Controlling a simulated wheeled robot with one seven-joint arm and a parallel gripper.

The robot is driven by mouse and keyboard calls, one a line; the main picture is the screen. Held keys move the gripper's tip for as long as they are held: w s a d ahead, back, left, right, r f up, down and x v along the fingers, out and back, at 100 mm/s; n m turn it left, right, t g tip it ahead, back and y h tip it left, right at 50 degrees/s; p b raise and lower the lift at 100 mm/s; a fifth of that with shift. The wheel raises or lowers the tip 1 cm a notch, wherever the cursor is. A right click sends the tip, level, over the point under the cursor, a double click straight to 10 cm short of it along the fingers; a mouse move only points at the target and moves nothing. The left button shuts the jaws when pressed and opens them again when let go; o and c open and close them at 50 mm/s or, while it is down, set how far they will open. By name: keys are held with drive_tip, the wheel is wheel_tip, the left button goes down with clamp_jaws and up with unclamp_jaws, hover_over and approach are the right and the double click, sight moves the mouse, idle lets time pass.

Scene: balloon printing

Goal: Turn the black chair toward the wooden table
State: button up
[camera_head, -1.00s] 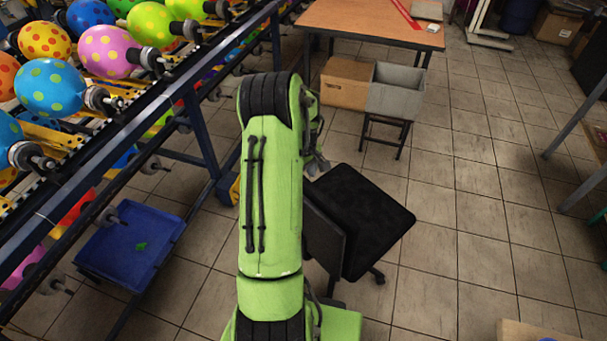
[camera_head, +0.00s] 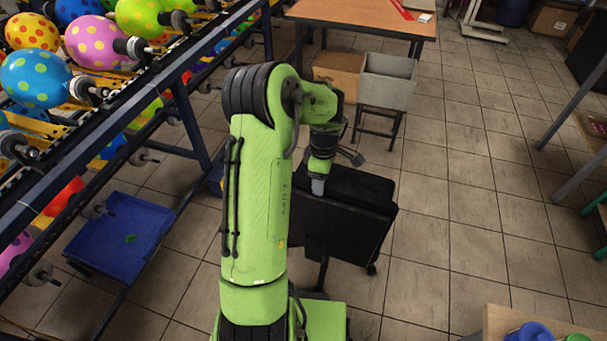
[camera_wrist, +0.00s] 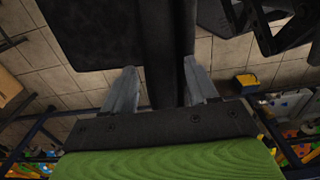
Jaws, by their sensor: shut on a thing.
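The black chair (camera_head: 345,235) stands on the tiled floor in the middle of the head view. Its backrest faces the camera, and its seat (camera_head: 362,185) lies beyond it, toward the wooden table (camera_head: 355,18) at the top. My gripper (camera_head: 318,187) points down at the top edge of the backrest. In the wrist view, the two fingers of my gripper (camera_wrist: 160,75) stand on either side of a dark upright part of the chair (camera_wrist: 165,45), shut on it. The exact contact is dark and hard to see.
A grey bin (camera_head: 388,82) on a stand and a cardboard box (camera_head: 338,75) sit by the table. A balloon rack (camera_head: 185,110) and a blue tray (camera_head: 120,240) are on the left. The floor right of the chair is clear.

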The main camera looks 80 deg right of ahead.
sight(335, 185)
drive_tip(key=shift+s+a+n+b, duration=0.2)
drive_tip(key=shift+s+n, duration=0.3)
drive_tip(key=shift+s, duration=0.45)
drive_tip(key=shift+s+a+n+b, duration=0.15)
drive_tip(key=shift+s+n, duration=0.35)
drive_tip(key=shift+s, duration=0.45)
drive_tip(key=o, duration=1.5)
wheel_tip(335, 185, up, 16)
drive_tip(key=p, duration=0.3)
drive_tip(key=shift+w, duration=0.1)
